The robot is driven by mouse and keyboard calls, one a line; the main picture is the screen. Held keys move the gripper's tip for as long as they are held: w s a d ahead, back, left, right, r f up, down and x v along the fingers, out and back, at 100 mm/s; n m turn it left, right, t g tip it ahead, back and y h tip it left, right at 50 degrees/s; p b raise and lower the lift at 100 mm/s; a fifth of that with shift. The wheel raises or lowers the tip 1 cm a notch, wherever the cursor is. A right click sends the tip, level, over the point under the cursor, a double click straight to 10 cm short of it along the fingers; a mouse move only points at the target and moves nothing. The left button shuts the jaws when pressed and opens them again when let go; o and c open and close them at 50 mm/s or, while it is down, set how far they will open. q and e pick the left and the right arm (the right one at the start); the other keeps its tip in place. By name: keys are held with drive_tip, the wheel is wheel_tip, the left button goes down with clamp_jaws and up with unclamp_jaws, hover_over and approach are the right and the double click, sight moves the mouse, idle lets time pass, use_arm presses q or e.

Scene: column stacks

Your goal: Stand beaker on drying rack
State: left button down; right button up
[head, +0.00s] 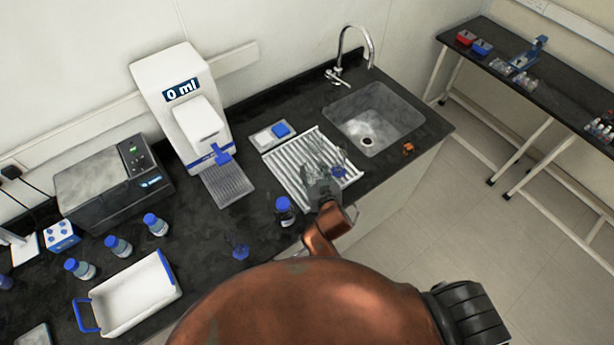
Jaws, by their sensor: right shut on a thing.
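The white ribbed drying rack (283,172) lies on the black counter, left of the sink. My right gripper (322,172) is over the rack's right half, shut on what looks like the clear beaker (338,171). Only a small, bluish, glassy part of it shows beside the fingers; the gripper hides the rest. I cannot tell whether the beaker touches the rack or how upright it is. My left gripper is not in view.
A sink (390,125) with a tap is behind the rack. A blue-capped bottle (285,212) stands close in front of it. A small blue glassy item (240,250), a white tray (133,310) and a dispenser (190,115) are left. An orange item (408,148) lies by the sink.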

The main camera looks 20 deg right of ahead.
drive_tip(key=w+a+f, duration=0.1)
drive_tip(key=w+f, duration=0.1)
drive_tip(key=f, duration=0.1)
drive_tip(key=shift+a, duration=0.4)
drive_tip(key=shift+f, duration=1.55)
drive_tip(key=shift+f, duration=0.2)
drive_tip(key=o, duration=1.2)
drive_tip(key=shift+c, duration=0.2)
drive_tip(key=shift+r, duration=0.1)
drive_tip(key=shift+s+r, duration=0.1)
drive_tip(key=shift+r, duration=0.05)
drive_tip(key=v, duration=1.1)
drive_tip(key=shift+s, duration=0.35)
